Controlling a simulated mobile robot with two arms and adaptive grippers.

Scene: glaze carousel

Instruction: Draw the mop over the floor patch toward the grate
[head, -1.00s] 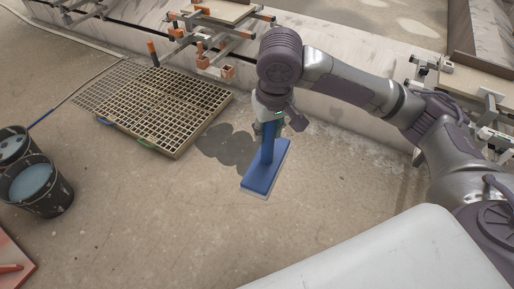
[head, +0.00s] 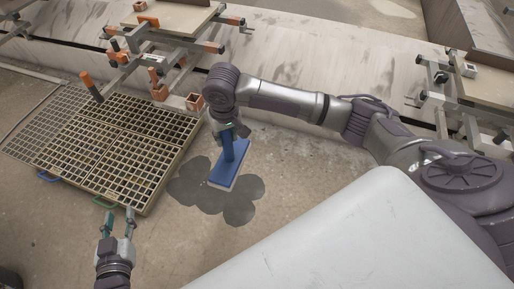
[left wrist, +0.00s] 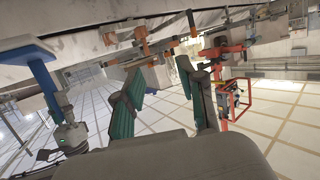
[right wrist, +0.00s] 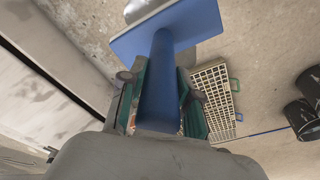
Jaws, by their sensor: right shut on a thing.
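My right gripper (head: 232,131) is shut on the upright blue handle of the mop (head: 228,168). The mop's flat blue head lies over the dark floor patch (head: 210,198), whose rounded lobes show on its left and front sides; whether the head presses on the floor is hard to tell. In the right wrist view the handle (right wrist: 160,85) stands between the fingers. The slatted grate (head: 148,203) lies left of the patch, a short gap away. My left gripper (head: 119,222) is empty and open near the grate's front corner; its green fingers stand apart in the left wrist view (left wrist: 163,100).
A low wall (head: 290,62) runs behind, with clamp frames (head: 150,50) reaching over the grate's far side and more at right. Green and blue handles stick out of the grate's near edge. Buckets (right wrist: 304,118) show in the right wrist view. Floor in front of the patch is clear.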

